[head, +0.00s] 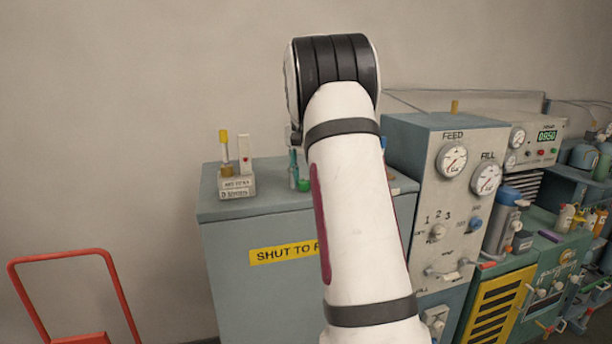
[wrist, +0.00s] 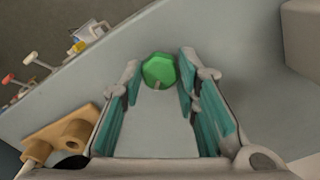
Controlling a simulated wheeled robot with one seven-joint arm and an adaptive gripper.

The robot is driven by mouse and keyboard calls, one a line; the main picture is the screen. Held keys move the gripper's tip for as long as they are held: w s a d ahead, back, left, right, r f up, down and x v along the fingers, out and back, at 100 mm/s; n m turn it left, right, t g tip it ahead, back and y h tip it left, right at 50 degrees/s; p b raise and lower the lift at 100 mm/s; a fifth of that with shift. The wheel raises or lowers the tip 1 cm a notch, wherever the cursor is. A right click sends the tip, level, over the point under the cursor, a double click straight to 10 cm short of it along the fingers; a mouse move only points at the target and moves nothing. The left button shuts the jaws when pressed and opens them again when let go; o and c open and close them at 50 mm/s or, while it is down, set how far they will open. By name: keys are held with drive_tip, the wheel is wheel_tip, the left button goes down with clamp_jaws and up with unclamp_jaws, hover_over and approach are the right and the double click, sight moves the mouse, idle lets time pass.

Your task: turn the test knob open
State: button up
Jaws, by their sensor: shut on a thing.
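The test knob looks to be the green faceted knob (wrist: 158,70) at the top middle of the wrist view, with a small pale mark on its near edge. My gripper (wrist: 160,78) has its teal-padded fingers on either side of the knob, shut on it. In the head view, a bit of the green knob (head: 304,185) shows on top of the grey-blue cabinet (head: 255,208), left of my white arm. A teal finger of my gripper (head: 293,170) stands beside it. My arm hides most of the gripper there.
A small labelled stand (head: 237,187) with a yellow-topped tube is left on the cabinet top. A gauge panel (head: 455,190) rises right of my arm. A wooden holder (wrist: 65,137) lies lower left in the wrist view. A red cart frame (head: 65,258) stands left.

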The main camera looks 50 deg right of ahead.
drive_tip(key=n+p, duration=0.1)
drive_tip(key=n, duration=0.5)
drive_tip(key=n+p, duration=0.1)
drive_tip(key=n, duration=0.5)
drive_tip(key=shift+s+n+p, duration=0.1)
drive_tip(key=shift+n+p, duration=0.25)
drive_tip(key=shift+n, duration=0.05)
drive_tip(key=n+p, duration=0.1)
drive_tip(key=n, duration=1)
drive_tip(key=shift+n+p, duration=0.3)
drive_tip(key=shift+p, duration=0.1)
drive_tip(key=o, duration=1.2)
drive_tip(key=shift+c, duration=0.2)
drive_tip(key=shift+d, duration=0.1)
drive_tip(key=shift+r, duration=0.1)
